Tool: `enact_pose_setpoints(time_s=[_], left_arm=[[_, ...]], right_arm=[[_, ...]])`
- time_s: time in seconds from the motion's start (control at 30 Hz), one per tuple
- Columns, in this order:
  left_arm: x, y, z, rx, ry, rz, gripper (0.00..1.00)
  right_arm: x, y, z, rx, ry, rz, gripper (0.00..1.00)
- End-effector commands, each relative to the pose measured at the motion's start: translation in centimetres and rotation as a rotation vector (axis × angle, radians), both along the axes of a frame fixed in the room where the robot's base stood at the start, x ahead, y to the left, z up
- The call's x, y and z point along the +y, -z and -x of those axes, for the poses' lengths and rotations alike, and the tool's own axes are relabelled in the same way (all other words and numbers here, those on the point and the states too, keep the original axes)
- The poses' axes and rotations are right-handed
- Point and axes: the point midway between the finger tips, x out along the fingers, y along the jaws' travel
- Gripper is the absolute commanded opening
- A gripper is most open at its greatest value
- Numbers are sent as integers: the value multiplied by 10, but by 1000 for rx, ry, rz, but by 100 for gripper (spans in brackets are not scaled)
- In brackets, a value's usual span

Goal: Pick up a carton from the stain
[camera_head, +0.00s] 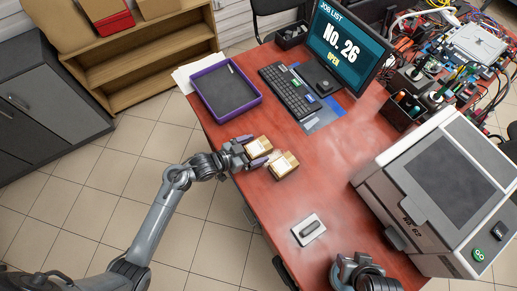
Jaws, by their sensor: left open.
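Two small tan cartons with white labels lie on the red table (330,165) near its left edge. The nearer-left carton (259,146) is right at the fingertips of my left gripper (252,150). The other carton (284,166) lies just to its lower right. My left gripper is open, with one finger on each side of the left carton's near end; whether they touch it I cannot tell. A stain is not clearly distinguishable from the tabletop's sheen. My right gripper (362,273) is at the bottom edge, partly cut off, and its jaws are unclear.
A purple-rimmed tray (197,80) lies behind the cartons. A keyboard (289,90) and a monitor (345,50) stand at the back. A large grey machine (440,190) takes the right side. A small white plate with a dark handle (309,229) lies in front. The table's middle is clear.

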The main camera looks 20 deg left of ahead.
Motion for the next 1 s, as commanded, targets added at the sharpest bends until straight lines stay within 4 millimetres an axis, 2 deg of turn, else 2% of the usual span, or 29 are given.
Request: enact_pose_setpoints(time_s=[0.13, 0.4, 0.77, 1.0], left_arm=[[-6, 4, -8, 0, 0, 1, 94], [-7, 5, -9, 1, 0, -1, 92], [-7, 5, -9, 1, 0, -1, 37], [-7, 4, -9, 0, 0, 0, 37]], right_arm=[[0, 3, 0, 0, 0, 0, 43], [-1, 3, 0, 0, -4, 7, 43], [-3, 3, 0, 0, -8, 12, 43], [-2, 3, 0, 1, -5, 9, 43]])
